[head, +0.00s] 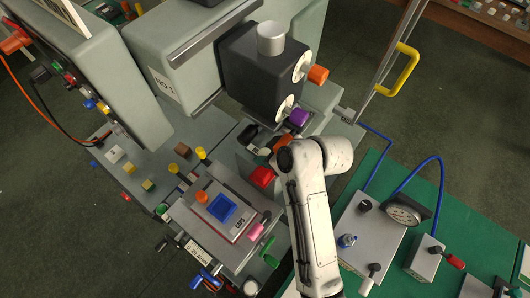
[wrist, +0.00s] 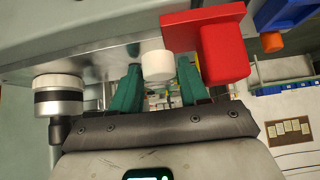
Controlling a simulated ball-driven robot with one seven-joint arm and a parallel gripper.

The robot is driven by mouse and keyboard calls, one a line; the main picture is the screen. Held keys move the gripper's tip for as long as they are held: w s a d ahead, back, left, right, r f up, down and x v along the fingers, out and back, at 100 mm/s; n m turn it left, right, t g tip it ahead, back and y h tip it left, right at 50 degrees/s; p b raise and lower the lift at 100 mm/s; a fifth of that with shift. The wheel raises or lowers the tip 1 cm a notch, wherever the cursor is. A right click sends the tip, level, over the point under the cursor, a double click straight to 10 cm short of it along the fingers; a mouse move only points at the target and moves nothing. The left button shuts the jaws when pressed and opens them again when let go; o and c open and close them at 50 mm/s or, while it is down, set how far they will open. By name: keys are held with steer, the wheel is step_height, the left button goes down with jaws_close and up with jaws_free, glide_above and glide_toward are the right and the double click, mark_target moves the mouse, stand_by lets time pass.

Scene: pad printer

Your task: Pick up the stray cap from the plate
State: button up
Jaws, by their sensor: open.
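A white round cap (wrist: 158,66) shows in the wrist view, just beyond and between the two teal fingertips of my gripper (wrist: 158,80). My gripper is open, with a finger on each side of the cap; I cannot tell whether either touches it. The cap is against a grey metal surface (wrist: 70,62), which runs across the upper left. In the head view my arm hides most of the gripper, and I cannot surely pick out this cap there.
A red block (wrist: 222,55) stands close right of the fingers. A silver-and-black knob (wrist: 58,96) is at left. In the head view, a tray labelled CAPS (head: 241,224) with a blue pocket (head: 222,208), an orange cap (head: 201,197) and a pink cylinder (head: 255,232) lie left of my arm.

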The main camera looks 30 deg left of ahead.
steer(key=shift+c, duration=0.3)
steer(key=c, duration=0.6)
steer(key=shift+r+b, duration=0.1)
steer(key=shift+b, duration=0.25)
